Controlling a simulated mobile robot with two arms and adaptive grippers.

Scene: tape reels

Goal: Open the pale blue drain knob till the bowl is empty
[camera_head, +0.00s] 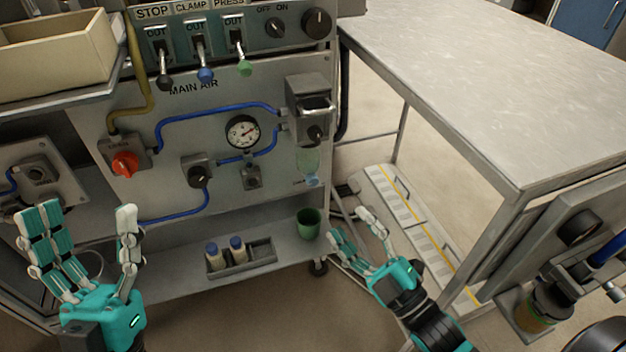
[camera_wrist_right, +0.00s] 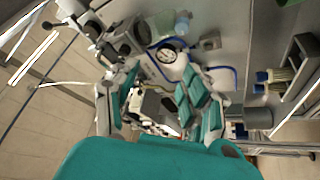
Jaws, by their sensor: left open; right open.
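The pale blue drain knob (camera_head: 312,180) hangs at the bottom of the translucent greenish bowl (camera_head: 308,160), under the grey filter unit at the panel's right edge. The knob also shows near the top of the right wrist view (camera_wrist_right: 183,22). The liquid level in the bowl is too small to tell. A green cup (camera_head: 308,223) stands on the lower shelf below the knob. My right gripper (camera_head: 354,226) is open and empty, below and right of the knob, beside the cup and apart from both. My left gripper (camera_head: 85,222) is open and empty at the lower left, in front of the cart.
A pressure gauge (camera_head: 242,132), blue hoses and a red knob (camera_head: 125,164) are on the panel. A grey tray (camera_head: 262,258) with two blue-capped bottles sits on the shelf. A steel table (camera_head: 500,85) stands at right. Floor is clear between cart and table, except a striped ramp (camera_head: 420,235).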

